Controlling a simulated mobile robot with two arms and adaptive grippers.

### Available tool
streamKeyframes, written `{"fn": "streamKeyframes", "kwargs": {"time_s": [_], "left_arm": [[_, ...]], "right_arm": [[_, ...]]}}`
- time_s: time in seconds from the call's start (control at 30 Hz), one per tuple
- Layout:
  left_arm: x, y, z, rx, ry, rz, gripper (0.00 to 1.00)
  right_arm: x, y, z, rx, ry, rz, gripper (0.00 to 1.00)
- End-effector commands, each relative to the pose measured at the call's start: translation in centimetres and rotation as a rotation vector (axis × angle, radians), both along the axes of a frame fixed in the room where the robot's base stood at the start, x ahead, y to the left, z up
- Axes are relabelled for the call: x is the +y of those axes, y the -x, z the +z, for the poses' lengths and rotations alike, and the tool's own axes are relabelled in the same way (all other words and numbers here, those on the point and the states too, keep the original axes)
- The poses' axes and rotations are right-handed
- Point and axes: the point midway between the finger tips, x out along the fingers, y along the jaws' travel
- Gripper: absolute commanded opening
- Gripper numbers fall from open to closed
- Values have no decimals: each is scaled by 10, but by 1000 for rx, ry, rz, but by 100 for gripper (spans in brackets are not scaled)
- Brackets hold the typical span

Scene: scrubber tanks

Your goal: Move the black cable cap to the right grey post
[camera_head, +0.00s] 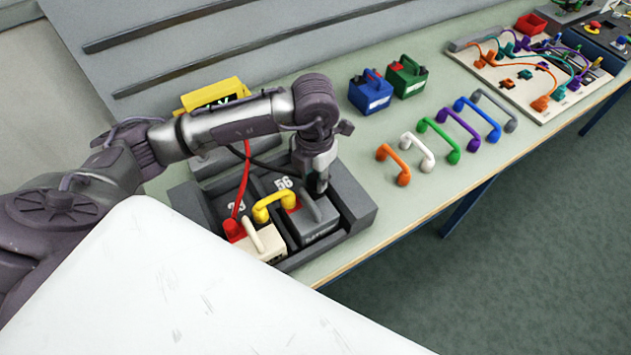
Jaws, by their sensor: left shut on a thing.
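My left gripper (317,182) points down over the back right part of the grey battery (322,232) in the dark tray. It is shut on the black cable cap, which the fingers mostly hide; I cannot tell whether the cap touches a post. The black cable (262,168) runs from the gripper back toward the yellow unit (215,95). The right grey post is hidden by the gripper. A yellow link (273,202) arches between the cream battery (262,241) and the red piece (293,203) on the grey battery. My right gripper is not in view.
A red cable (243,180) ends at a red cap (234,230) on the cream battery. The tray wall (358,205) stands right of the batteries. Blue (371,95) and green (408,79) batteries and several coloured handles stand farther right. A wiring board (500,78) lies beyond.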

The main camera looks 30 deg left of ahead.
Motion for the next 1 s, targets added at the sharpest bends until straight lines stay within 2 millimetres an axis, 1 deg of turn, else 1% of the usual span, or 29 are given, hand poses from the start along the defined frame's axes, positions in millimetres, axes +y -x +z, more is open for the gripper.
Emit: {"fn": "streamKeyframes", "kwargs": {"time_s": [0.03,1.0], "left_arm": [[0,0,4,-1,0,0,0],[0,0,42,-1,0,0,0]], "right_arm": [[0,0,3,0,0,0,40],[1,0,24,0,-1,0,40]]}}
